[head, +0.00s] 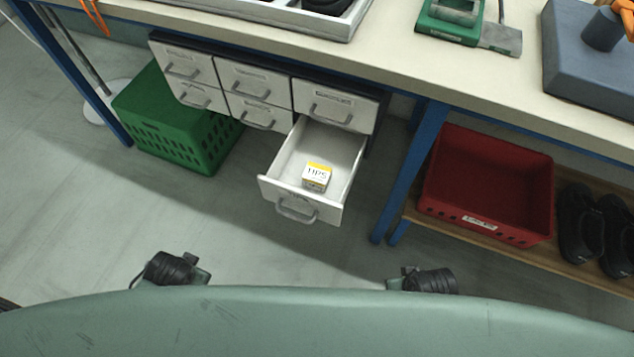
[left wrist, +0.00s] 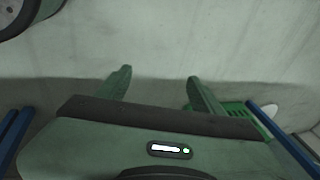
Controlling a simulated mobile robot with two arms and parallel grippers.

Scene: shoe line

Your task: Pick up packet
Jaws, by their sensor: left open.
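A small yellow and white packet (head: 316,177) with dark lettering lies in an open white drawer (head: 349,157) in the head view. The drawer is the lower right one of a cabinet under the bench. My left gripper (left wrist: 158,82) shows in the left wrist view, with its two green fingers apart and nothing between them. It is over the floor, and the packet is not in that view. Neither gripper shows in the head view.
A green crate (head: 160,148) stands left of the drawers. A red crate (head: 490,228) and black shoes sit on a low shelf at right. A blue table leg (head: 411,168) stands just right of the open drawer. The floor (head: 190,220) in front is clear.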

